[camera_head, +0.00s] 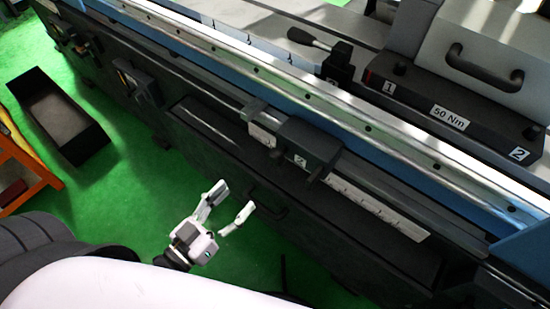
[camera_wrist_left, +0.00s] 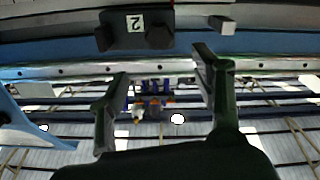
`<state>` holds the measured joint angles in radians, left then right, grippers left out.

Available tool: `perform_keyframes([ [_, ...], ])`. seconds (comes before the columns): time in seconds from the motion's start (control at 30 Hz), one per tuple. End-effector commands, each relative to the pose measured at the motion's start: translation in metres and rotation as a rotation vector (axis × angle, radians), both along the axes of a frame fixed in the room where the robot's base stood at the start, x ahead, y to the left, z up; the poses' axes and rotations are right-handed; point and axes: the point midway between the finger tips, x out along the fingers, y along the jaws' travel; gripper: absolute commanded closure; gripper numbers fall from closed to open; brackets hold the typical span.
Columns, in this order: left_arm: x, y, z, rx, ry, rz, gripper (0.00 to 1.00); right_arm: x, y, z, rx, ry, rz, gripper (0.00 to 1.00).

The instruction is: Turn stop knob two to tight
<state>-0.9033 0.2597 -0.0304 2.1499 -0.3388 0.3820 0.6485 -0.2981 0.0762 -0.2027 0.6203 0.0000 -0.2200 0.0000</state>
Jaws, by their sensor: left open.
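A dark stop block (camera_head: 309,148) with a white "2" label sits on the scaled rail at the front of the grinder. A small dark knob (camera_head: 318,172) sticks out of its front. In the left wrist view the block (camera_wrist_left: 112,32) appears upside down at the top, with its knob (camera_wrist_left: 160,37) beside the label. My left gripper (camera_head: 232,202) is open and empty, in front of the machine, below and left of the block. In the left wrist view its fingers (camera_wrist_left: 160,65) are spread and apart from the knob. My right gripper is not in view.
Another dark block (camera_head: 398,78) on the table top carries labels "1", "50 Nm" and "2", with a small knob near each number. A lever (camera_head: 312,40) and a door handle (camera_head: 268,204) stick out. A black bin (camera_head: 58,118) stands on the open green floor.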

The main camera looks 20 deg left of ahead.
Motion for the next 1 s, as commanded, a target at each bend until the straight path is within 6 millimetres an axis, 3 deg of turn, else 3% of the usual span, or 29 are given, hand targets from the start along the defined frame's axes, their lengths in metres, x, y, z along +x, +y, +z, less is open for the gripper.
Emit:
perform_keyframes([
  [0.17, 0.038, -0.013, 0.003, 0.0, -0.005, 0.0, 0.41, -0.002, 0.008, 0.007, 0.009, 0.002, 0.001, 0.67],
  [0.6, 0.12, -0.043, 0.002, 0.0, -0.002, 0.002, 0.41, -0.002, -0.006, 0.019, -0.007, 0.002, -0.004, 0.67],
  [0.8, 0.138, -0.05, 0.0, 0.0, 0.001, 0.002, 0.41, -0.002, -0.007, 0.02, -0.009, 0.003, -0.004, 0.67],
  [1.0, 0.141, -0.051, -0.001, 0.001, 0.002, 0.002, 0.41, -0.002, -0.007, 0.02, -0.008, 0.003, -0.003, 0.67],
])
